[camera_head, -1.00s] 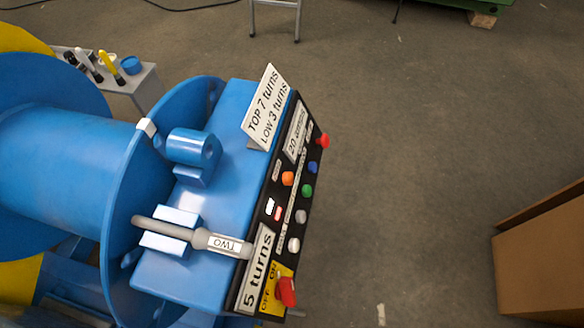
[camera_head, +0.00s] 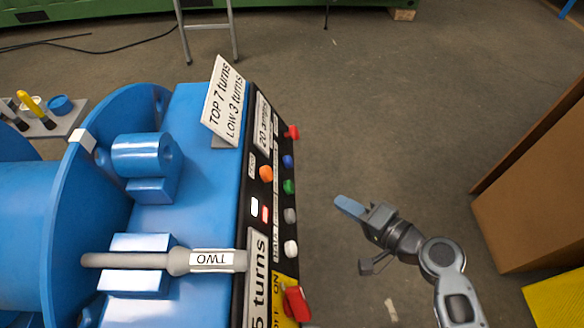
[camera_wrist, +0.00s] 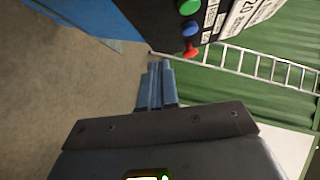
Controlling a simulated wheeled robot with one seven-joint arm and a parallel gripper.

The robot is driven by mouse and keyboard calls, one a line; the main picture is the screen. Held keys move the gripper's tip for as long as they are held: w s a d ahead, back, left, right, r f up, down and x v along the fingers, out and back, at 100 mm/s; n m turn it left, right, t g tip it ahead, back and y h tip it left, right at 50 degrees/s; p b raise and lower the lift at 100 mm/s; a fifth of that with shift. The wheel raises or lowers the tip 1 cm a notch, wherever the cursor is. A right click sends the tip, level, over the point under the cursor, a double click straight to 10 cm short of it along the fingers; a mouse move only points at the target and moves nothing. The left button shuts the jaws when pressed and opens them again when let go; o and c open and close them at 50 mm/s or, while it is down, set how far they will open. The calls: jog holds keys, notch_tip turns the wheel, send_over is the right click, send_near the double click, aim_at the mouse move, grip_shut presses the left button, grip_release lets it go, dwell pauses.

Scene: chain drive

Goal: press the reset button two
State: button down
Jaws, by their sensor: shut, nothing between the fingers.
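The control panel (camera_head: 249,195) runs along the right edge of the blue machine (camera_head: 198,120). It carries an orange button (camera_head: 266,173), a blue one (camera_head: 288,161), a green one (camera_head: 289,187), a grey one (camera_head: 290,215) and a white one (camera_head: 291,248). I cannot read which is reset button two. A grey lever labelled TWO (camera_head: 205,260) lies across the blue housing. My gripper (camera_head: 340,201) is shut and empty, right of the panel and apart from it. In the wrist view its fingers (camera_wrist: 156,70) point toward the floor; the green button (camera_wrist: 189,6) and blue button (camera_wrist: 191,28) show above.
A red knob (camera_head: 293,132) sticks out at the panel's far end, and a red switch (camera_head: 296,303) at the near end. A sign (camera_head: 222,103) stands on the housing. A cardboard box (camera_head: 535,190) stands at right. The floor between is clear.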

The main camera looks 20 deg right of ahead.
aim_at(288, 162)
jog(key=w+d+r+t+y+b, duration=0.1)
jog(key=w+d+r+y+b, duration=0.1)
jog(key=w, duration=0.3)
jog(key=w+d+r+t+y+b, duration=0.1)
jog(key=w+d+r+y, duration=0.1)
jog(key=w, duration=0.3)
jog(key=shift+w+r+y+b, duration=0.35)
jog(key=shift+r+y, duration=0.35)
jog(key=shift+r, duration=0.2)
jog(key=w+a+f+b, duration=0.2)
jog(key=a+f+b, duration=0.1)
jog(key=a, duration=0.4)
jog(key=shift+w+a+f, duration=0.2)
jog(key=shift+w+f, duration=0.05)
jog(key=shift+f, duration=0.25)
dwell(0.9)
jog(key=shift+w+a+f+b, duration=0.1)
jog(key=shift+a+f+b, duration=0.05)
jog(key=shift+a+b, duration=0.25)
